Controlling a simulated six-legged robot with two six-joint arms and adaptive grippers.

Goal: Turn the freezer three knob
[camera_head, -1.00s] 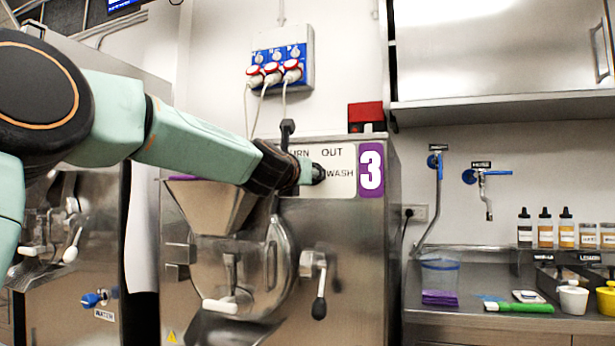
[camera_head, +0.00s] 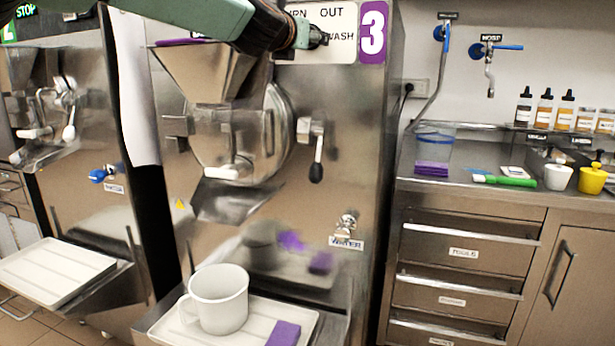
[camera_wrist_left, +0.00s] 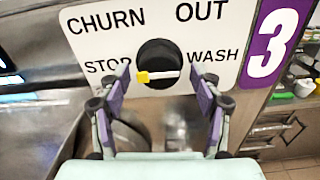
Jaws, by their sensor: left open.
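The freezer three knob (camera_wrist_left: 158,54) is a round black dial on the white panel (camera_wrist_left: 105,30) marked CHURN, OUT, STOP and WASH. Its light pointer bar lies nearly level, with the yellow end at left toward STOP. My left gripper (camera_wrist_left: 160,84) is open, with one purple-padded finger on each side of the knob in the wrist view. I cannot tell whether the fingers touch it. In the head view my left gripper (camera_head: 311,36) is at the panel beside the purple 3 sign (camera_head: 373,31) and mostly covers the knob. My right gripper is not in view.
Below the panel are a metal hopper (camera_head: 212,75), a round freezer door with a lever (camera_head: 317,160), and a tray (camera_head: 165,328) holding a white pitcher (camera_head: 218,298) and a purple block (camera_head: 284,334). A counter (camera_head: 460,190) with bottles and cups stands at right.

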